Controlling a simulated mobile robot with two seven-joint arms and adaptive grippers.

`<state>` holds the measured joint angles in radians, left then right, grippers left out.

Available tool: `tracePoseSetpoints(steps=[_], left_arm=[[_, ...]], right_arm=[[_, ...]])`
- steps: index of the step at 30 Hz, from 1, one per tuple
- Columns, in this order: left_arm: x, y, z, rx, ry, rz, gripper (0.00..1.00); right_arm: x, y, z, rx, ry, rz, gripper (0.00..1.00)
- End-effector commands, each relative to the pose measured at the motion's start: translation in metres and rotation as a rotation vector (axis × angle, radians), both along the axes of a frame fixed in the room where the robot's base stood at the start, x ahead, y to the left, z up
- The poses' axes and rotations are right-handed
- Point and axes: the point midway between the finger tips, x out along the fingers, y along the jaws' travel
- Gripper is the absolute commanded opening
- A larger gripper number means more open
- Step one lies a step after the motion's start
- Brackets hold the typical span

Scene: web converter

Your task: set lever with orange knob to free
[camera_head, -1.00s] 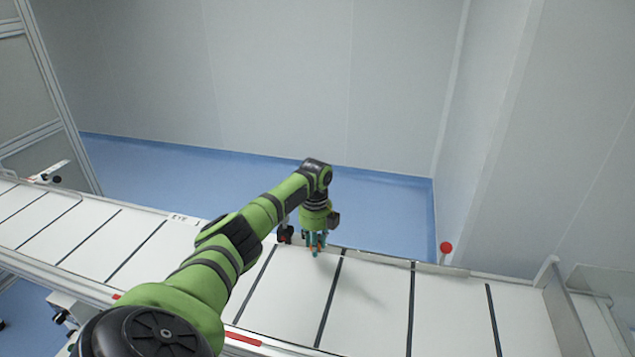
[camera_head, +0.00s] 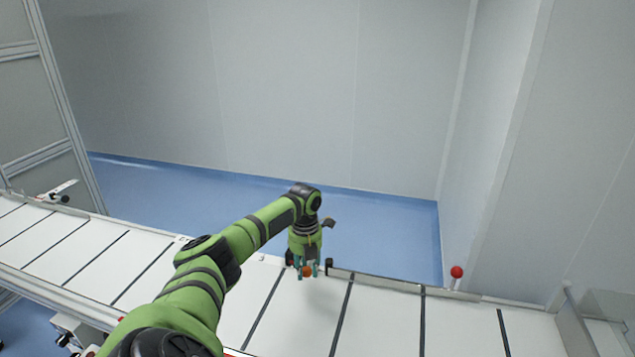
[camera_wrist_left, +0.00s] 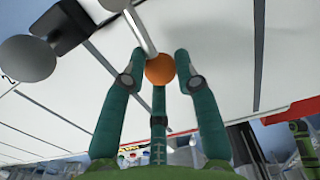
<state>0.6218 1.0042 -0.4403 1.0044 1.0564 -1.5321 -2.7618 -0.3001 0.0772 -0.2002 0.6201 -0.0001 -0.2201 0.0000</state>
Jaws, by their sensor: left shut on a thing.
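The orange knob (camera_head: 307,271) is between the fingertips of my left gripper (camera_head: 308,267), at the far edge of the white table in the head view. In the left wrist view the round orange knob (camera_wrist_left: 160,69) sits at the end of a pale lever rod (camera_wrist_left: 140,30). The fingers of my left gripper (camera_wrist_left: 157,72) are closed around it, a teal finger on each side and one below. The lever's base and any position marking for free are not readable. My right gripper is not in view.
A lever with a red knob (camera_head: 456,272) stands farther right on the far rail. The white slatted surface (camera_head: 385,315) on the right is clear.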

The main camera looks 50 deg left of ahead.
Motion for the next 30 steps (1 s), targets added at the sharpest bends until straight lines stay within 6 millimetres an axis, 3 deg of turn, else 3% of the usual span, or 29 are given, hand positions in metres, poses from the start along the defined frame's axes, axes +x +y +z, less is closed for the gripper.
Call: tracePoseSetpoints(steps=[16,17,18,19,30], left_arm=[[-0.0085,0.0073,0.0007,0.005,0.002,-0.029,0.0],[-0.0085,0.0073,0.0007,0.005,0.002,-0.029,0.35],[-0.0085,0.0071,0.0007,0.005,0.002,-0.029,0.51],[-0.0085,0.0071,0.0007,0.005,0.002,-0.029,0.54],[-0.0083,0.0072,0.0037,0.002,0.002,-0.024,0.54]], right_arm=[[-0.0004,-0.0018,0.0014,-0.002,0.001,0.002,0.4],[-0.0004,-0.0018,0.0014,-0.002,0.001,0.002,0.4],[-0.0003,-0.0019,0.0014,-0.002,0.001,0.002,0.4],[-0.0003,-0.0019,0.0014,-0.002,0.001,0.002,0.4],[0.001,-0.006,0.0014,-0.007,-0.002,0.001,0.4]])
